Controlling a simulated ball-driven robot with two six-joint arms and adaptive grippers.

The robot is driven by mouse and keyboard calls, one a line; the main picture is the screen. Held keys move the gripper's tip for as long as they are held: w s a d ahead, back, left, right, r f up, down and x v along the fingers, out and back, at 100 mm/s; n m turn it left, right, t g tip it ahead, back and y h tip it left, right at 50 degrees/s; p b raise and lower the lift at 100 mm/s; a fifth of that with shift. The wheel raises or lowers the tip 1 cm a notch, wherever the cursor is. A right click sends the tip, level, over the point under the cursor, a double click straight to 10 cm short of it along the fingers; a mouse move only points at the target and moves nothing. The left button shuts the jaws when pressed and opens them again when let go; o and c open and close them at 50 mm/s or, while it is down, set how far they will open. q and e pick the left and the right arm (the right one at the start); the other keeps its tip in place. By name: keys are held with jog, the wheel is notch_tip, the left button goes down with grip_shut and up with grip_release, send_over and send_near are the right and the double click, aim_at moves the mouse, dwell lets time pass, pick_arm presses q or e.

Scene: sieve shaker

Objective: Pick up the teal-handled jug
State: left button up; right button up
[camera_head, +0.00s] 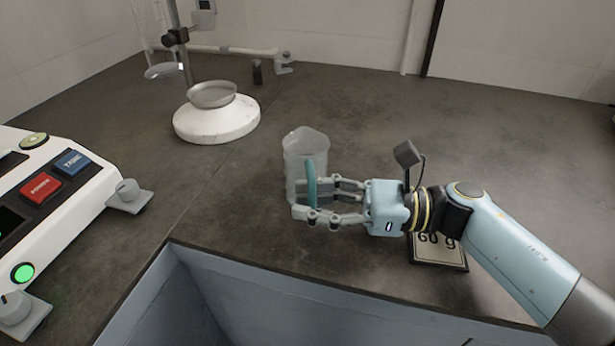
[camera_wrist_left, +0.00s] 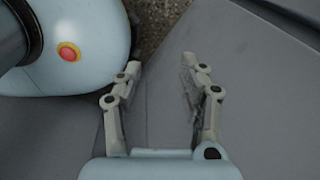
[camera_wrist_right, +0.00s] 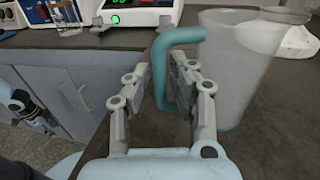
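The clear jug (camera_head: 304,145) stands upright on the dark benchtop, its teal handle (camera_head: 311,183) facing the front edge. My right gripper (camera_head: 318,200) reaches in from the right, with its fingers on either side of the handle. In the right wrist view the teal handle (camera_wrist_right: 161,62) shows between the open fingertips, with a gap beside it, and the jug body (camera_wrist_right: 235,65) is to the right. The fingers hide part of the handle. My left gripper (camera_wrist_left: 160,66) is open and empty in its wrist view, away from the bench objects.
A white round base (camera_head: 217,122) bears a metal pan (camera_head: 212,94) behind. A "60 g" card (camera_head: 440,254) lies beneath my right wrist. Benchtop behind the jug is clear.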

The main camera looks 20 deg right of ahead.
aim_at(315, 178)
grip_shut()
jog(key=shift+r, duration=0.25)
dwell(0.3)
jog(key=shift+r, duration=1.1)
jog(key=shift+s+d+r, duration=0.1)
jog(key=shift+d+r, duration=0.05)
jog(key=shift+r, duration=0.65)
jog(key=s+d+r, duration=0.6)
jog(key=s+d, duration=0.1)
jog(key=d, duration=0.1)
jog(key=shift+s+r+p, duration=0.3)
jog(key=shift+r+p, duration=0.05)
